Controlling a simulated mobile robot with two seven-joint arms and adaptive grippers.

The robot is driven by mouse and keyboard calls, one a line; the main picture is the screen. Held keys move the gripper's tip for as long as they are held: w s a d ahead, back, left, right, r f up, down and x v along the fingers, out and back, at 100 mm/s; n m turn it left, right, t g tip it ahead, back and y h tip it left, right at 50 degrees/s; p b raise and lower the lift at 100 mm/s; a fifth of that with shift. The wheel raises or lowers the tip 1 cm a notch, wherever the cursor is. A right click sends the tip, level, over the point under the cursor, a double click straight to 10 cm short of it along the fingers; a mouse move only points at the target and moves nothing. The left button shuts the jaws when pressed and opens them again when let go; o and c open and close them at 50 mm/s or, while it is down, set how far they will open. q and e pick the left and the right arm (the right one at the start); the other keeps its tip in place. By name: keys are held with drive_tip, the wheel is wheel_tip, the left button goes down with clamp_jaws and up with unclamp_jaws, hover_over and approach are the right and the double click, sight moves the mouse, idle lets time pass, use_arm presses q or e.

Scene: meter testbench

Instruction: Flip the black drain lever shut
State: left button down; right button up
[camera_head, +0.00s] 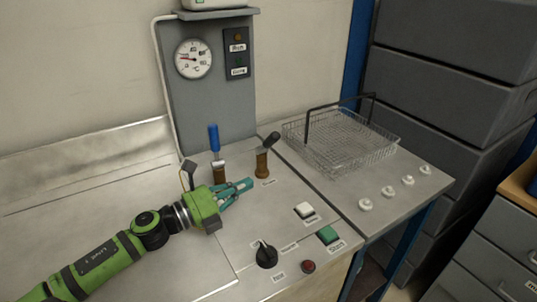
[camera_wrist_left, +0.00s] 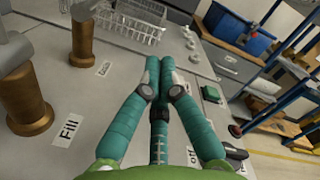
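The black drain lever (camera_head: 270,139) sits on top of a brass valve post (camera_head: 262,164) and slants up to the right in the head view. The brass post also shows in the left wrist view (camera_wrist_left: 83,35), beside a small label. My left gripper (camera_head: 248,184) is in front of this post, low over the panel and apart from the lever. In the left wrist view its teal fingers (camera_wrist_left: 160,68) lie together, with nothing seen between them. My right gripper is not in view.
A blue lever (camera_head: 213,138) stands upright on the fill valve, left of the drain valve. A wire basket (camera_head: 340,142) and several white caps (camera_head: 388,191) are to the right. A black knob (camera_head: 266,255), a green switch (camera_head: 327,235) and a white switch (camera_head: 304,210) are at the front.

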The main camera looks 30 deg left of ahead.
sight(268, 143)
use_arm(q)
drive_tip(key=w+d+r+p, duration=0.1)
drive_tip(key=w+r+p, duration=0.2)
drive_tip(key=w, duration=0.6)
drive_tip(key=shift+w+d+p, duration=0.25)
drive_tip(key=shift+w+p, duration=0.05)
drive_tip(key=shift+p, duration=0.1)
drive_tip(key=shift+r, duration=0.2)
drive_tip(key=shift+a+r+n+p, duration=0.1)
drive_tip(key=shift+r+n+p, duration=0.05)
drive_tip(key=shift+n+p, duration=0.3)
